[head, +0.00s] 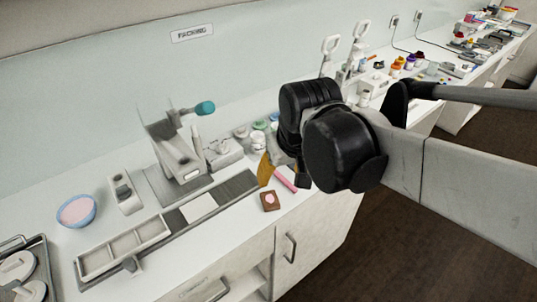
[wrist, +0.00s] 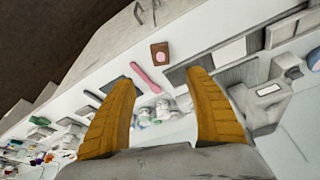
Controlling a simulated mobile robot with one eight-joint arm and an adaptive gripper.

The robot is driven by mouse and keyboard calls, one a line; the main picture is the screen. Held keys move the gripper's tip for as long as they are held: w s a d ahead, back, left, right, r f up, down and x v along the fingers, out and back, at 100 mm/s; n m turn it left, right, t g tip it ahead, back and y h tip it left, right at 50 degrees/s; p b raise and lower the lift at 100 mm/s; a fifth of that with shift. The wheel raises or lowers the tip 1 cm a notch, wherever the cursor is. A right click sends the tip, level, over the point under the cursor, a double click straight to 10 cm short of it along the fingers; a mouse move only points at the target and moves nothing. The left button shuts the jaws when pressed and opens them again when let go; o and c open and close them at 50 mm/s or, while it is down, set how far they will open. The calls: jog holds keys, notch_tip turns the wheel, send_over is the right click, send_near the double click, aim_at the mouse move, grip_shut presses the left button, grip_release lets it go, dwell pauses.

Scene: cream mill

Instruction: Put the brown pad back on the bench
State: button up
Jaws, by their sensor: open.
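The brown pad (head: 270,207) is a small square with a pink round spot on it. It lies flat on the white bench (head: 237,228), close to the front edge. It also shows in the wrist view (wrist: 159,46), at the top middle, beyond the fingertips. My gripper (head: 267,176) is above the bench, just behind the pad in the head view, and is partly hidden by my wrist. In the wrist view my gripper (wrist: 160,80) has its two orange-yellow fingers wide apart with nothing between them. The pad is clear of the fingers.
A pink stick (head: 285,181) lies beside the pad. A grey strip with a white compartment tray (head: 124,246) lies to the left. A grey press-like device (head: 175,155), a blue bowl (head: 76,211) and several small jars (head: 258,140) stand farther back.

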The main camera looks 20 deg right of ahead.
jog(key=s+t, duration=0.2)
jog(key=s, duration=0.1)
jog(key=s+t, duration=0.1)
jog(key=s, duration=0.1)
jog(key=shift+s+r, duration=0.1)
jog(key=shift+r, duration=0.2)
jog(key=shift+f+b, duration=0.55)
dwell(0.4)
